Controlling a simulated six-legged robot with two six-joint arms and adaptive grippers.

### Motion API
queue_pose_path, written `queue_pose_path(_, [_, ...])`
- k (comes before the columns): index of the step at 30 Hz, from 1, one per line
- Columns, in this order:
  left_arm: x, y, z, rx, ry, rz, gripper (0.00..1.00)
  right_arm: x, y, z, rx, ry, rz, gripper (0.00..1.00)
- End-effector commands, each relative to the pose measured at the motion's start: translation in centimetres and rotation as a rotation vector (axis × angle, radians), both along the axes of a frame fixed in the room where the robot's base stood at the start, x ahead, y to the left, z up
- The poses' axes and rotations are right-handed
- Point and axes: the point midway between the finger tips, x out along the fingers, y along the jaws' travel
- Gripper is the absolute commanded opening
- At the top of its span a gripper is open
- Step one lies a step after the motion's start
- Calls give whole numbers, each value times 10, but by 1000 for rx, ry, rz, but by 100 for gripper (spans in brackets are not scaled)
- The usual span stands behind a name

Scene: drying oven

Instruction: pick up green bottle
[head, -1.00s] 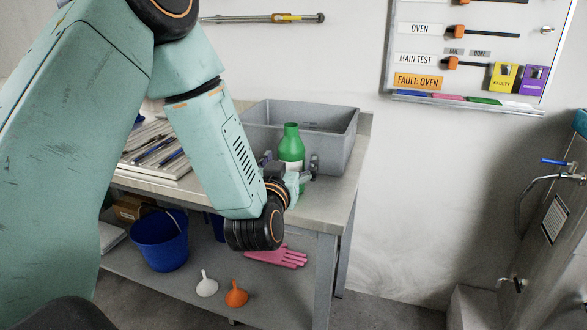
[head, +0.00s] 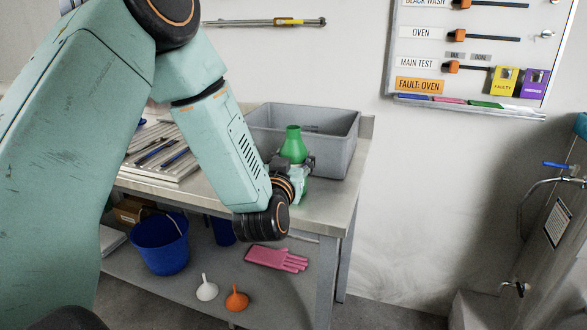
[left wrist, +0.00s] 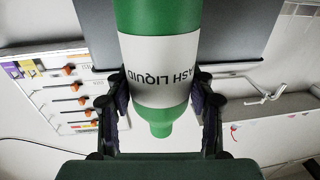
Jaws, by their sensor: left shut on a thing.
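The green bottle (head: 293,146) stands upright at the front of the grey bin on the metal workbench, its lower part partly hidden by my gripper. My left gripper (head: 292,164) is shut on the bottle, one finger on each side. In the left wrist view the bottle (left wrist: 160,22) appears upside down with a white label reading "ASH LIQUID", and my left gripper's fingers (left wrist: 162,100) press both sides of the label. I cannot tell whether the bottle's base touches the bench. My right gripper is not in view.
The grey bin (head: 338,154) stands just behind the bottle. The workbench (head: 325,205) has bare room at its right front. Metal trays (head: 150,150) lie to the left. A blue bucket (head: 160,245), pink glove (head: 277,258) and two funnels sit on the lower shelf.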

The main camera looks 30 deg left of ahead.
Motion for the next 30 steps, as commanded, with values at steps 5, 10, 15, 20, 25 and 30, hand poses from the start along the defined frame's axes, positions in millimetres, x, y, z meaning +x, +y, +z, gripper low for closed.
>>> queue_pose_path(5, [0, 0, 1, 1, -2, 0, 22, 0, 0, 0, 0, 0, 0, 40])
queue_pose_path(10, [0, 0, 2, 1, -5, 0, 12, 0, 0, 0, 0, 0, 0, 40])
queue_pose_path(15, [0, 0, 3, 1, -5, 0, 12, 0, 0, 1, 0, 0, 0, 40])
queue_pose_path(20, [0, 0, 24, 0, -7, 1, 12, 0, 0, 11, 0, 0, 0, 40])
queue_pose_path(25, [0, 0, 60, 0, -9, 1, 12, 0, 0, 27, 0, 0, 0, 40])
queue_pose_path(30, [0, 0, 87, 0, -6, 0, 12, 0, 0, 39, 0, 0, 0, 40])
